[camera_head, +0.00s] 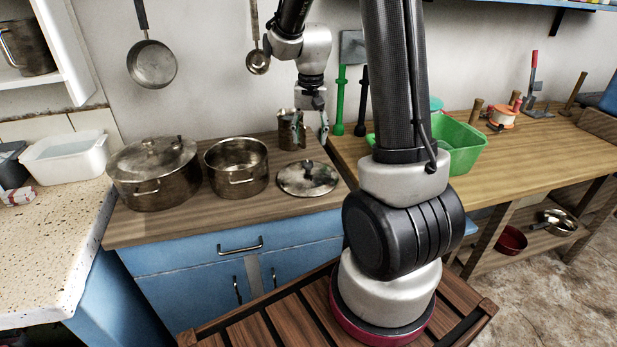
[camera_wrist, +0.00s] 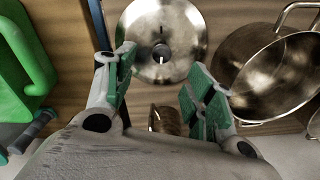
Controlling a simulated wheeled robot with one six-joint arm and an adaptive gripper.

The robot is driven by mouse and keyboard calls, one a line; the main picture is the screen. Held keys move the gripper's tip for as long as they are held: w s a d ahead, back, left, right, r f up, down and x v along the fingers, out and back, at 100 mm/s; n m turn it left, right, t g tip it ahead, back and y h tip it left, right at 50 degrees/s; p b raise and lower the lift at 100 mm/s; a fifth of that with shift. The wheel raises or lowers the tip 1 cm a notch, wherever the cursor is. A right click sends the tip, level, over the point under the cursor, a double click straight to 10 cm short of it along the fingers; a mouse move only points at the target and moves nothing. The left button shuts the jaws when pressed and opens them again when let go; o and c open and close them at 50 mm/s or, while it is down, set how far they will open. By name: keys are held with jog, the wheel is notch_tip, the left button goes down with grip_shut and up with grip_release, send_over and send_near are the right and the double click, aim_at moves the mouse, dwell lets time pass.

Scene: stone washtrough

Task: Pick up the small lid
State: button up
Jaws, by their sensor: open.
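The small lid (camera_head: 307,178) is a round, shiny metal disc with a dark central knob. It lies on the wooden counter, right of the open pot. In the wrist view the lid (camera_wrist: 140,38) shows whole or nearly so, past the fingertips at the top centre. My gripper (camera_head: 311,128) hangs over the back of the counter, behind and above the lid, apart from it. In the wrist view my gripper (camera_wrist: 166,72) has its green-padded fingers spread, with nothing held between them.
An open pot (camera_head: 237,167) stands left of the lid, with a large lidded pot (camera_head: 153,173) farther left. A metal mug (camera_head: 286,130) stands close by my gripper at the back. A green basin (camera_head: 458,145) sits to the right. Bare counter lies in front of the pots.

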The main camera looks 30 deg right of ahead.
aim_at(308, 162)
jog(key=shift+m, duration=0.3)
jog(key=f, duration=0.7)
jog(key=w+f, duration=0.1)
jog(key=f, duration=0.3)
jog(key=shift+r, duration=0.1)
grip_shut()
